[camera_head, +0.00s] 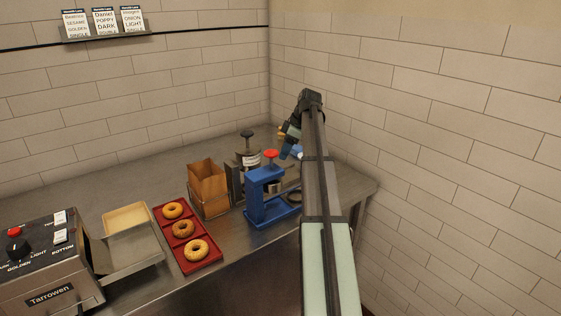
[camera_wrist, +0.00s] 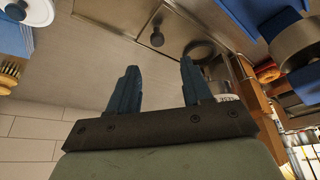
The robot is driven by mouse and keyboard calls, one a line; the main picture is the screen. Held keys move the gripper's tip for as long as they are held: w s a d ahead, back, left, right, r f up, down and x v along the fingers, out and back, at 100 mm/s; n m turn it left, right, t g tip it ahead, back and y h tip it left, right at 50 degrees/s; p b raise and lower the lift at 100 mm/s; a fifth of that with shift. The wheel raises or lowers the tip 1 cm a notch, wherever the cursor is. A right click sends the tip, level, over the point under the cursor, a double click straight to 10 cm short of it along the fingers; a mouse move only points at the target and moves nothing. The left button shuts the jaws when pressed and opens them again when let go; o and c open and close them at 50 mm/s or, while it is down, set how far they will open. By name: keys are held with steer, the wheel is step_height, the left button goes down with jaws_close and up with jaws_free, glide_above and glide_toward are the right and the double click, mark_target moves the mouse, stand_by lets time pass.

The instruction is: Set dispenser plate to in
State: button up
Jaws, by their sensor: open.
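A small black knob (camera_wrist: 157,39) and a dark ring (camera_wrist: 201,49) lie close together on a metal surface beyond my fingertips; I cannot tell for certain which part is the dispenser plate. My gripper (camera_wrist: 159,78) is open and empty, apart from the knob and ring. In the head view my gripper (camera_head: 287,152) is right of the stand's top, partly hidden by my arm.
A labelled canister (camera_head: 250,158) and a paper bag (camera_head: 208,188) stand left of the stand. A red tray (camera_head: 208,262) holds three bagels, beside a toaster (camera_head: 45,262). A white-and-blue container (camera_wrist: 38,10) and a brush (camera_wrist: 10,72) are at the wrist view's left. A tiled wall bounds the right.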

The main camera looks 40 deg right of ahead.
steer(key=shift+v, duration=2.3)
